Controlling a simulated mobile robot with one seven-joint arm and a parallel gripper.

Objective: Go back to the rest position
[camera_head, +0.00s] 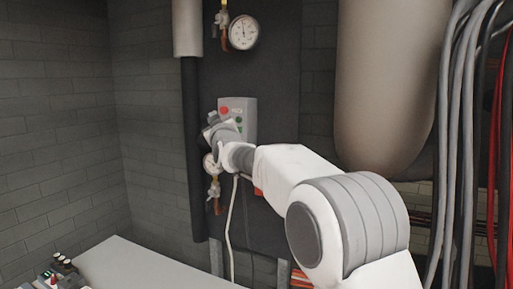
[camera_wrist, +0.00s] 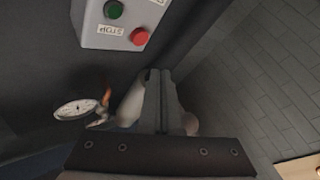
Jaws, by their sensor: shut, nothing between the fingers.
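My gripper (camera_head: 212,130) is up in front of the dark wall panel in the head view, beside and partly over the lower left of a grey control box (camera_head: 246,108). In the wrist view my gripper (camera_wrist: 160,74) has its two fingers together with nothing between them. The control box (camera_wrist: 88,32) is at the upper left there, apart from the fingertips in the picture. It carries a green button (camera_wrist: 114,9), a red button (camera_wrist: 139,37) and a STOP label. My arm reaches in from the lower right of the head view.
A pressure gauge (camera_head: 243,32) is above the box; a lower gauge (camera_wrist: 78,109) is near my gripper. A large beige tank (camera_head: 388,80) and hanging cables (camera_head: 461,150) are at the right. A light table (camera_head: 140,266) is below, with small items at its left.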

